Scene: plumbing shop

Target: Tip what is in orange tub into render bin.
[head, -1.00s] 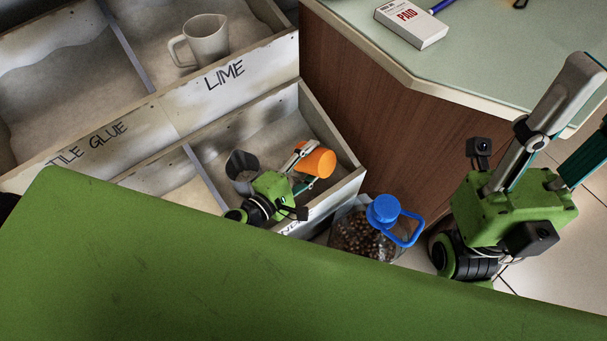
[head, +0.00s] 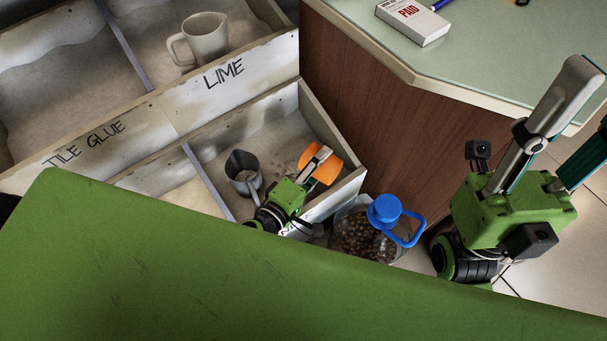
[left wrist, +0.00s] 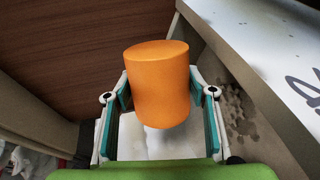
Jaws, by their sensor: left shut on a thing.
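My left gripper (head: 316,166) is shut on the orange tub (head: 328,170) and holds it over the right-hand compartment of the lower bin row, near its right wall. The left wrist view shows the tub (left wrist: 158,88) between both fingers, its smooth closed end up. Its mouth is hidden. This compartment, the likely render bin (head: 343,190), has pale powder in it; the front label is mostly hidden. Darker specks show on the powder beside the tub. My right gripper (head: 572,112) is at the right, empty, its fingers apart and partly cut off.
A dark grey jug (head: 243,172) stands in the same compartment, left of my gripper. A clear bottle with a blue cap (head: 383,210) stands just right of the bin. A counter (head: 490,60) rises behind. A pale jug (head: 206,40) sits in the LIME bin.

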